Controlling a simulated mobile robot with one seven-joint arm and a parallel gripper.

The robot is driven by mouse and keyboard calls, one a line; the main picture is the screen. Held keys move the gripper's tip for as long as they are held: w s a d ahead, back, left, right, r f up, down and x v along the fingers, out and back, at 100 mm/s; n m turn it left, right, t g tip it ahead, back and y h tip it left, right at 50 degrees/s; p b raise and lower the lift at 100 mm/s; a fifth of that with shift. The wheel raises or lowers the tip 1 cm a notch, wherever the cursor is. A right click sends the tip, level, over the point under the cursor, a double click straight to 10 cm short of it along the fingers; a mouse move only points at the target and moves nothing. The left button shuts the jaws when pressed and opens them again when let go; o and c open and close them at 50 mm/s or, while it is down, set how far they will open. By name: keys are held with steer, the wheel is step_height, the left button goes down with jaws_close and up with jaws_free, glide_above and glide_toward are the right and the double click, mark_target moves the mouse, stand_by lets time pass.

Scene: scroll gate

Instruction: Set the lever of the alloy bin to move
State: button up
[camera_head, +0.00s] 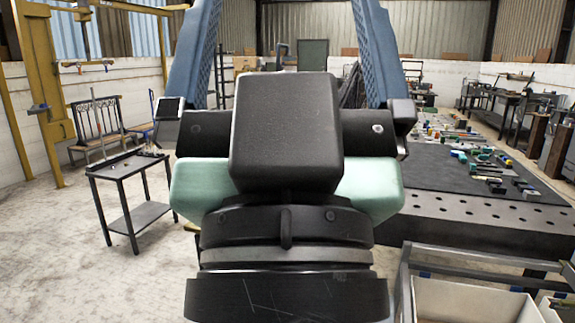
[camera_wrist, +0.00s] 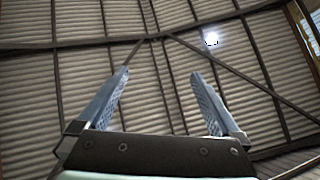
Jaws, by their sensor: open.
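My gripper (camera_head: 287,45) fills the middle of the head view, very close to the camera. Its two blue fingers are wide apart, with nothing between them. In the wrist view the gripper (camera_wrist: 160,75) is open and points up at the roof. Two pale bins, one on the left (camera_head: 465,303) and one on the right (camera_head: 556,308), show partly at the bottom right of the head view, below and right of the gripper. I cannot tell which is the alloy bin. No lever can be made out. The wrist view shows no bin.
A grey metal frame (camera_head: 480,257) runs around the bins. Behind it stands a large perforated table (camera_head: 455,208) with a dark mat and several tools. A small dark table (camera_head: 128,170) stands at the left. A yellow post (camera_head: 40,90) is further left. The left floor has free room.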

step_height(320, 180, up, 10)
steer(key=p, duration=0.7)
steer(key=shift+f, duration=0.25)
